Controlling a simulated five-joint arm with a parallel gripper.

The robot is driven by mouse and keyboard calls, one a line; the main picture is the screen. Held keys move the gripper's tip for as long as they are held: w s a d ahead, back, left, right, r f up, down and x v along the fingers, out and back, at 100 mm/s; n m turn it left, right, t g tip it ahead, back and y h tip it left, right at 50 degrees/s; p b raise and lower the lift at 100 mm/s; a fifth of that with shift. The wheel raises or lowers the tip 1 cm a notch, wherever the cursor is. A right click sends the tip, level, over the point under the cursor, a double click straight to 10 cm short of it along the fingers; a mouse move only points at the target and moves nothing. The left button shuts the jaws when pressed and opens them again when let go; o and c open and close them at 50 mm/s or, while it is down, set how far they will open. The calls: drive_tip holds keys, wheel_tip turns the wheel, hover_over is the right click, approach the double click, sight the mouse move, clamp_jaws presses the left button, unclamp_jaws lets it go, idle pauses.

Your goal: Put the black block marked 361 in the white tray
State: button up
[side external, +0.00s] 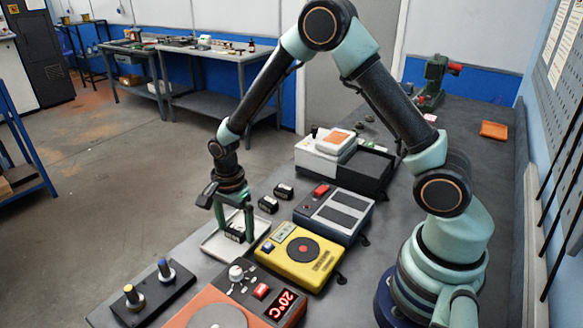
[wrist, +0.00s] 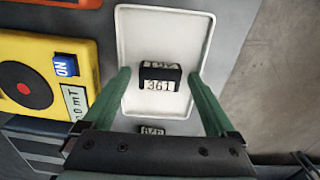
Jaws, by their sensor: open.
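The black block marked 361 (wrist: 160,78) is over the white tray (wrist: 165,38) in the wrist view and appears to sit on its floor, its white label facing up. In the side view the block (side external: 235,236) shows low between my fingers, inside the tray (side external: 213,247). My gripper (wrist: 159,72) is open, with one green finger on each side of the block and a visible gap to each. In the side view my gripper (side external: 234,230) points down into the tray. The block's underside is hidden.
Two other black labelled blocks (side external: 268,204) (side external: 284,191) lie behind the tray. A yellow device (side external: 285,268) with a dial is close to the tray's right. A hot plate reading 20°C (side external: 285,303) and a black stand with two knobs (side external: 150,300) are in front.

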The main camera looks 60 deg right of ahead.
sight(236, 229)
wheel_tip(236, 229, up, 12)
drive_tip(key=s+d+r+n+t, duration=0.2)
drive_tip(key=s+r+n, duration=0.4)
drive_tip(key=n, duration=0.2)
drive_tip(key=s+d+r+n+t, duration=0.2)
drive_tip(key=s+r+n, duration=0.4)
drive_tip(key=n, duration=0.3)
drive_tip(key=shift+s+d+t, duration=0.35)
drive_tip(key=shift+s+t, duration=0.4)
drive_tip(key=shift+t, duration=0.05)
drive_tip(key=shift+r, duration=0.15)
